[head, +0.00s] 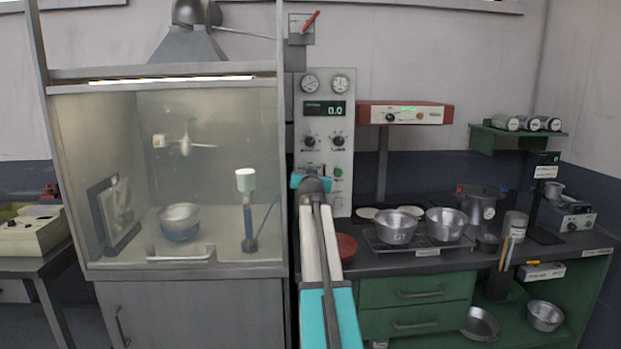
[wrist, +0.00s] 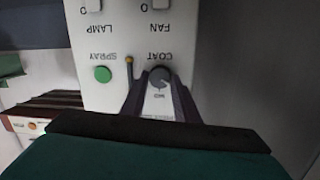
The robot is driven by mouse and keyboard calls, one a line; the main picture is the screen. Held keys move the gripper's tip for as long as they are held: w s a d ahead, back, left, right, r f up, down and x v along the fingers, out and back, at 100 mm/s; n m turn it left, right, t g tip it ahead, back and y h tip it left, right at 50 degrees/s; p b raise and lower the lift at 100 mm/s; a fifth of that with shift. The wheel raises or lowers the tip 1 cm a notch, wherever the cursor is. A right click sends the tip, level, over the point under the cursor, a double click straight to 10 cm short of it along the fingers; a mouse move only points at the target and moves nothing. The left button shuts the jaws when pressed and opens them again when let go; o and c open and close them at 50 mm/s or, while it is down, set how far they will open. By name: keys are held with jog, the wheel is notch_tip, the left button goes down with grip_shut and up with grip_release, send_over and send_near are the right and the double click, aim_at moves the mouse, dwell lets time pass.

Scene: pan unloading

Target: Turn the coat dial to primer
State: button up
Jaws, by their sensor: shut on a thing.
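The coat dial (wrist: 160,75) is a dark grey round knob under the word COAT, which shows upside down in the wrist view. My gripper (wrist: 159,84) has one dark finger on each side of the dial and is shut on it. A small label sits beside the dial, but its setting and the primer mark are too small to read. In the head view, my gripper (head: 311,182) is at the lower part of the control panel (head: 346,115), and my arm hides the dial.
The green spray button (wrist: 102,74) and a small brass-tipped lever (wrist: 129,61) are close beside the dial. The glass-fronted booth (head: 165,265) stands left of the panel. To the right, metal pans (head: 396,226) rest on a rack on the bench. A red bowl (head: 346,246) is near my arm.

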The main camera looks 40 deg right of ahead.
jog(key=shift+f, duration=0.1)
jog(key=o, duration=1.1)
jog(key=shift+c, duration=0.2)
jog(key=b+v, duration=0.1)
jog(key=v, duration=1.3)
jog(key=shift+b, duration=0.3)
